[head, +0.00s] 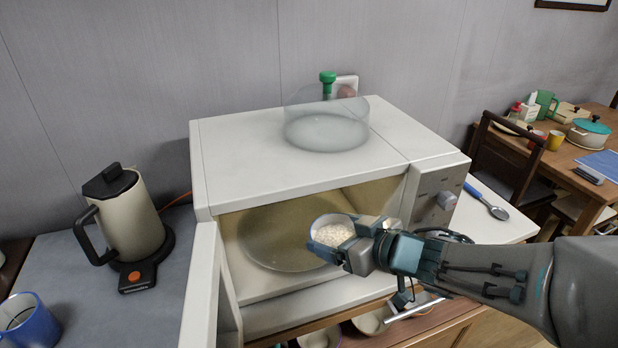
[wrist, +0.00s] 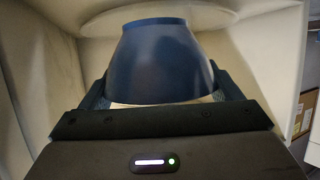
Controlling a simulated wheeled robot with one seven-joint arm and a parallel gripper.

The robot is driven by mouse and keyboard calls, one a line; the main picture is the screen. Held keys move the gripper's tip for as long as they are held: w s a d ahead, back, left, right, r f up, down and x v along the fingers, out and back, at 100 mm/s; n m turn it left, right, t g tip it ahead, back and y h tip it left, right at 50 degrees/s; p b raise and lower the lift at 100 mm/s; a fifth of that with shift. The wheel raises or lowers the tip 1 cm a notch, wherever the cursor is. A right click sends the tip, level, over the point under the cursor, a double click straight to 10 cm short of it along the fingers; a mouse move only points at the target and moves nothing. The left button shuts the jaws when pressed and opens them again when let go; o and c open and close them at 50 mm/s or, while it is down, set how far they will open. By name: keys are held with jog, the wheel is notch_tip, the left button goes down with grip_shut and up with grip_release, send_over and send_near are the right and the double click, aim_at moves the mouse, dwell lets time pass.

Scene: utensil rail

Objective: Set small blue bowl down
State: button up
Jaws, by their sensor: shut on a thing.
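The small blue bowl (head: 333,229) holds something white and grainy. My gripper (head: 338,250) is shut on it at the open front of a white microwave (head: 300,165). In the wrist view the bowl's blue outer side (wrist: 158,62) fills the space between my fingers (wrist: 160,95). The round glass turntable (head: 272,243) lies inside the microwave, behind and to the left of the bowl. It shows in part in the wrist view (wrist: 100,15). I cannot tell whether the bowl touches the turntable.
The microwave door (head: 203,290) stands open on the left. A clear cover with a green knob (head: 327,120) sits on top. A kettle (head: 125,220) and a blue mug (head: 26,322) stand left. A blue-handled spoon (head: 487,203) lies right. Several bowls (head: 370,322) sit below.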

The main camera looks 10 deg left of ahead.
jog(key=a+p, duration=0.1)
jog(key=p, duration=0.1)
jog(key=w+a+p, duration=0.1)
jog(key=shift+w+r+p, duration=0.25)
jog(key=shift+r+p, duration=0.1)
jog(key=w+a, duration=0.2)
jog(key=a, duration=0.1)
jog(key=w+a, duration=0.1)
jog(key=a, duration=0.1)
jog(key=shift+w+f, duration=0.3)
jog(key=shift+f, duration=0.1)
jog(key=shift+w+a, duration=0.3)
jog(key=shift+a, duration=0.1)
jog(key=w+a, duration=0.2)
jog(key=a, duration=0.1)
jog(key=shift+w+a, duration=0.1)
jog(key=shift+f+b, duration=0.4)
jog(key=shift+f, duration=0.35)
jog(key=shift+d+r, duration=0.1)
jog(key=shift+d, duration=0.1)
